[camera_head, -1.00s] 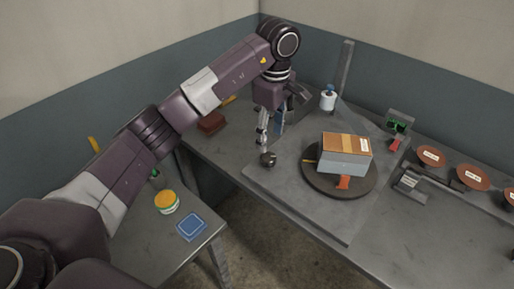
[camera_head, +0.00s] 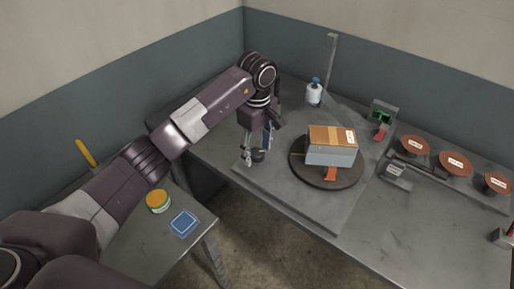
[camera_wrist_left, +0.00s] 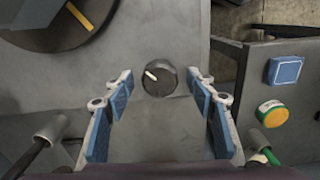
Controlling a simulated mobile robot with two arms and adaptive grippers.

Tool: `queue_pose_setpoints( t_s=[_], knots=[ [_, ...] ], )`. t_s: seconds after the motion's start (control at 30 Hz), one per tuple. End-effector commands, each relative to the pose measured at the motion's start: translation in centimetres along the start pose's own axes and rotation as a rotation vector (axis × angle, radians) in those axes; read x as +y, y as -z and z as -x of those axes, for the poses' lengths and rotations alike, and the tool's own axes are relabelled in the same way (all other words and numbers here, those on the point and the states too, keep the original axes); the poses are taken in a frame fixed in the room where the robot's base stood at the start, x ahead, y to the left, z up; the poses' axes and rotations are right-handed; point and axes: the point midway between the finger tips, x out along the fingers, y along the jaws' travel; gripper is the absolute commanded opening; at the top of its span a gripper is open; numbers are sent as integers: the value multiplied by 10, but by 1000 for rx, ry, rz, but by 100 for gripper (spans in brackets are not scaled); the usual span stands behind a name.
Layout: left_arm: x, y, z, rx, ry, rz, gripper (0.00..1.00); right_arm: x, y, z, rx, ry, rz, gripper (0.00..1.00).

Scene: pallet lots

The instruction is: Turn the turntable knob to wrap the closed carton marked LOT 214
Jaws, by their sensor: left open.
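The carton (camera_head: 330,150) has an orange-brown top, a grey lower side and a white label too small to read. It sits on the dark round turntable (camera_head: 300,172), with a red piece at its front side. The turntable knob (camera_head: 258,156) is a dark round dial on the grey plate left of the turntable. In the left wrist view the knob (camera_wrist_left: 159,79) shows a white pointer aimed up and left. My left gripper (camera_head: 256,152) is open, pointing down at the knob, which appears between its fingers. Contact cannot be told. My right gripper is not in view.
A post (camera_head: 328,65) and a white bottle-like item (camera_head: 314,93) stand behind the turntable. A green-fronted device (camera_head: 381,112) and several brown discs (camera_head: 455,162) are to the right. A side table holds a blue square item (camera_head: 184,223) and an orange-lidded tub (camera_head: 158,200).

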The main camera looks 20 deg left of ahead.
Motion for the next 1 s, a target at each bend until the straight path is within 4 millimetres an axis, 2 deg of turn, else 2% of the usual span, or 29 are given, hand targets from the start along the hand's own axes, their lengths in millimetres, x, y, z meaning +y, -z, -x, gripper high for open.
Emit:
queue_pose_setpoints(
  t_s=[0.13, 0.5, 0.77, 1.0],
  knots=[
    [0, 0, 0, 0, 0, 0, 52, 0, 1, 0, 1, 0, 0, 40],
    [0, 0, 0, 0, 0, 0, 11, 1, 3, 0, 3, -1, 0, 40],
    [0, 0, 0, 0, 0, 20, 10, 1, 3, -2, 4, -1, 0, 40],
    [0, 1, 0, 2, 0, 134, 10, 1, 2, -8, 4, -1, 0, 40]
  ],
)
